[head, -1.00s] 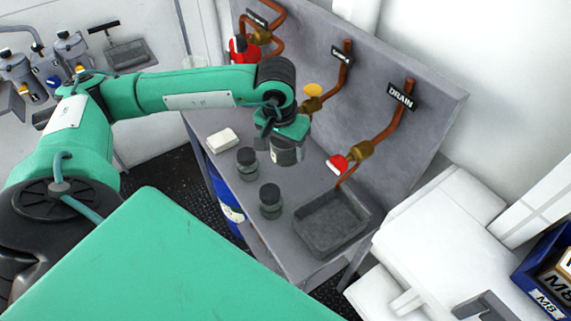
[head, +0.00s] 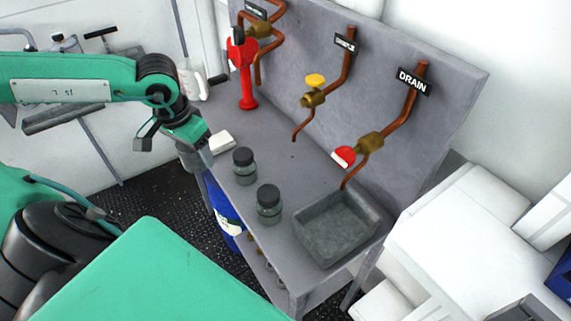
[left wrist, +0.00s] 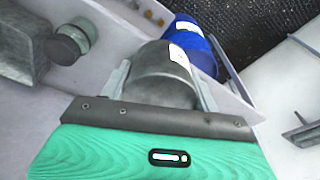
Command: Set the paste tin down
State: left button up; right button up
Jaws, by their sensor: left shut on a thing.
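The paste tin, a grey metal cylinder (left wrist: 160,72), is between the two fingers of my left gripper (left wrist: 162,88) in the left wrist view. In the head view my left gripper (head: 192,150) is at the left edge of the grey bench (head: 285,165), shut on the tin (head: 197,158). The tin is mostly hidden by the gripper there. It seems to hang by the bench edge, and I cannot tell how far above the floor or bench it is. My right gripper is not in view.
A white block (head: 221,142), two dark-lidded jars (head: 244,166) and a grey tray (head: 335,228) are on the bench. A blue drum (head: 226,212) stands below its left edge. Copper pipes with valves (head: 370,145) rise along the back panel. The bench's middle is clear.

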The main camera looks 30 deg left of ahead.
pick_arm(q)
jog(key=shift+s+a+r+b, duration=0.3)
jog(key=shift+s+a+b, duration=0.05)
jog(key=shift+a, duration=0.05)
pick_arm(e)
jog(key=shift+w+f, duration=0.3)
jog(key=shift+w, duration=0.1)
